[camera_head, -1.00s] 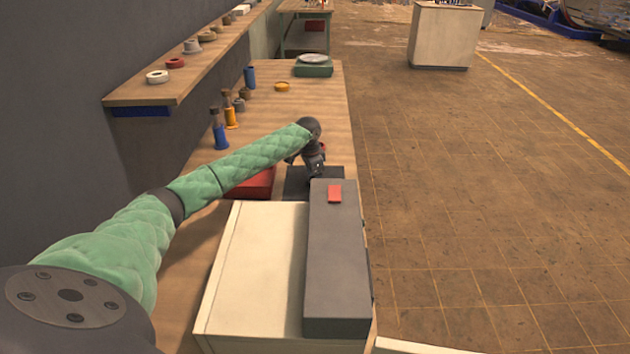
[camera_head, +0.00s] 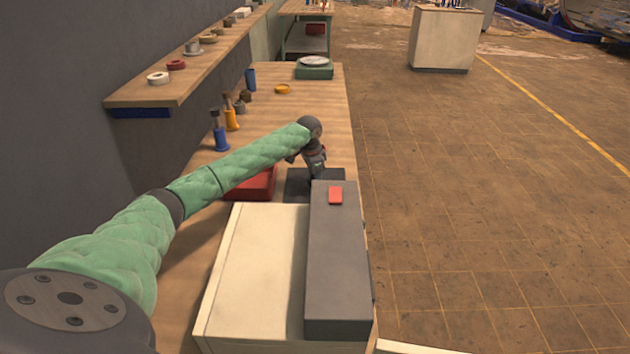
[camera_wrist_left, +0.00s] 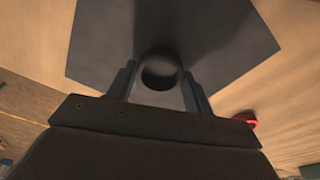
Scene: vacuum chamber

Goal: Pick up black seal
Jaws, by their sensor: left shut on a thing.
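The black seal (camera_wrist_left: 160,62) is a dark round ring between the two fingers of my left gripper (camera_wrist_left: 160,74) in the left wrist view. The fingers are shut on it from both sides. Below it is a dark square mat (camera_wrist_left: 105,40) on the wooden bench; I cannot tell how large any gap between seal and mat is. In the head view my left gripper (camera_head: 317,176) points down over this mat (camera_head: 298,184), and the seal is not discernible there. My right gripper is not in view.
A grey box (camera_head: 337,270) with a red tag and a cream box (camera_head: 258,265) stand just nearer than the mat. A red tray (camera_head: 262,184) lies left of it, partly behind my arm. Blue and yellow fittings stand by the wall. The bench (camera_head: 320,110) beyond is mostly clear.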

